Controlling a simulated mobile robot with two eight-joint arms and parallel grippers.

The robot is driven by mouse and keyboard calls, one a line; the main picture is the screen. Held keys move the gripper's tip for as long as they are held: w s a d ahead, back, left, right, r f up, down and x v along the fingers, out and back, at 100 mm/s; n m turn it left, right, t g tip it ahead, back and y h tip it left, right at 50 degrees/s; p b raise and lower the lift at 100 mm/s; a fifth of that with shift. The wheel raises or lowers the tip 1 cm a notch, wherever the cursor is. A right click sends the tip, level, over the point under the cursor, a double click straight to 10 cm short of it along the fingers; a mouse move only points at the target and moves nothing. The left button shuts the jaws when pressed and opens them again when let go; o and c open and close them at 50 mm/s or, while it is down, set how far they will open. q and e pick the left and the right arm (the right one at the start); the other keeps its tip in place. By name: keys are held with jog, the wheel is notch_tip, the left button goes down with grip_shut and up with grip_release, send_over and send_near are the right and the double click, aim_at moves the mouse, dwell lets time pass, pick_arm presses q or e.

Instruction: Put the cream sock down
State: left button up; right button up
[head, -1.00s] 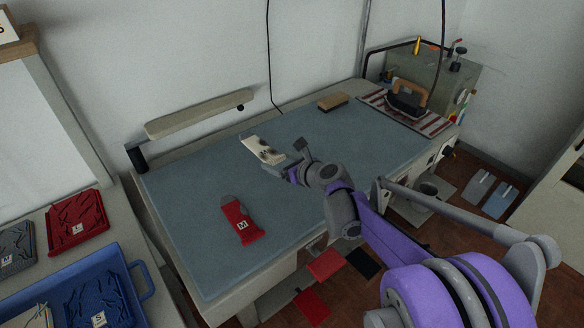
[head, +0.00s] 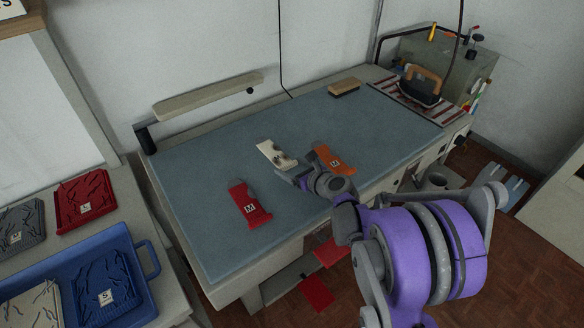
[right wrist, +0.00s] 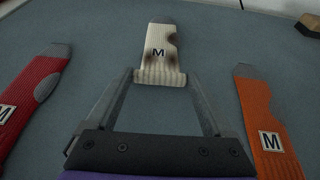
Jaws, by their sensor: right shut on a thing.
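The cream sock (head: 268,148) is ribbed, has dark smudges and an M label, and is over the blue-grey mat of the table. In the right wrist view the sock (right wrist: 160,44) points away from me with its cuff toward my gripper. My right gripper (head: 284,166) is shut on the cuff end, a fingertip at each side (right wrist: 160,76). The sock looks flat and close to the mat; I cannot tell whether it touches it fully. My left gripper is out of view.
A red M sock (head: 244,197) lies to the left and an orange M sock (head: 335,160) to the right. An iron (head: 421,90) and a brush (head: 344,87) are at the back. A blue tray (head: 138,280) stands at left. The back middle of the mat (head: 300,115) is clear.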

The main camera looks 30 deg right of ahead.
jog(key=shift+f, duration=0.15)
jog(key=o, duration=0.9)
jog(key=shift+o, duration=0.9)
